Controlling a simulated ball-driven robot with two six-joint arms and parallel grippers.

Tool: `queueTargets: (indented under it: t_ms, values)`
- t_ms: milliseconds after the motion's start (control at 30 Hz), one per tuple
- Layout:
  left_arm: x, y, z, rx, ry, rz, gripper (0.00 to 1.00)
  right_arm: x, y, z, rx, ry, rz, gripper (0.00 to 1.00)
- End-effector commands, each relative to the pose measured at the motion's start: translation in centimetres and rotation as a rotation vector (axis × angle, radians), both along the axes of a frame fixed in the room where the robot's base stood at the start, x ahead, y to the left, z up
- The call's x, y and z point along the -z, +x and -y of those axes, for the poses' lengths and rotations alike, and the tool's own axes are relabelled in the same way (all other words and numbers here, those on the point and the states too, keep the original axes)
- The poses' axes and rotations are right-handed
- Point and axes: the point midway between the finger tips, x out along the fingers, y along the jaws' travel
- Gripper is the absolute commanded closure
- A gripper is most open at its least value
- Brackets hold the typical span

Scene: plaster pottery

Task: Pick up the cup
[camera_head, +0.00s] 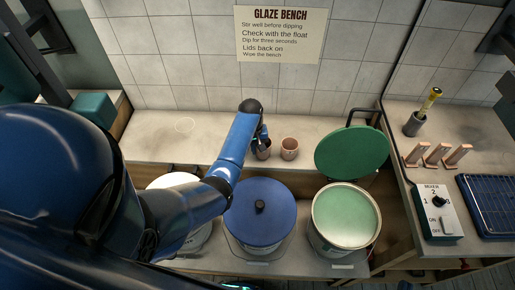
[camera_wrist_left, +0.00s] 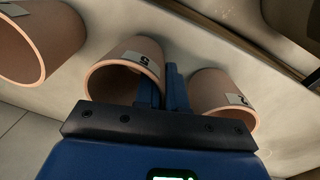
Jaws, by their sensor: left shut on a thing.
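My left gripper (camera_head: 262,139) reaches down to the back ledge. In the left wrist view, its two blue fingers (camera_wrist_left: 163,88) are shut on the wall of the middle terracotta cup (camera_wrist_left: 125,68), with one finger inside the rim and one outside. This cup has a pale label that seems to read 5. In the head view, the cup at the gripper (camera_head: 264,153) is partly covered by it. Another cup (camera_head: 289,149) stands just to its right. The wrist view also shows a cup at the left (camera_wrist_left: 40,42) and a labelled cup at the right (camera_wrist_left: 224,94). My right gripper is out of view.
In front of the ledge (camera_head: 190,135) stand a blue-lidded bucket (camera_head: 262,224) and a bucket of pale green glaze (camera_head: 345,215) with its green lid (camera_head: 350,150) raised. A mixer control box (camera_head: 433,211) is at the right. The ledge left of my arm is clear.

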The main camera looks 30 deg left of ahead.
Motion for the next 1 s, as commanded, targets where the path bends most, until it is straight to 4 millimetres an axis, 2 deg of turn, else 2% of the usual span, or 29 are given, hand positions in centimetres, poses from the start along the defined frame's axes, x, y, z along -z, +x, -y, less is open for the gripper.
queueTargets:
  t_ms: [267, 367, 733, 800, 1000]
  values:
    - [-2.8, 0.1, 0.0, 0.0, 0.001, 0.006, 1.0, -0.1, 0.0, 0.0, 0.0, 0.0, 0.0, 1.0]
    - [-4.9, 0.2, 0.0, -0.001, 0.002, 0.007, 1.0, -0.1, 0.0, 0.0, 0.0, 0.0, 0.0, 1.0]
    - [-14.4, 0.2, 0.0, 0.0, 0.001, 0.008, 1.0, 0.5, 0.0, 0.0, 0.0, 0.0, 0.0, 1.0]
    - [-16.1, 0.0, 0.0, 0.0, 0.0, 0.001, 1.0, -1.5, 0.0, 0.0, 0.0, 0.0, 0.0, 1.0]
    - [-18.2, 0.1, 0.0, 0.0, 0.0, 0.001, 1.0, -3.8, 0.0, 0.0, 0.0, 0.0, 0.0, 1.0]
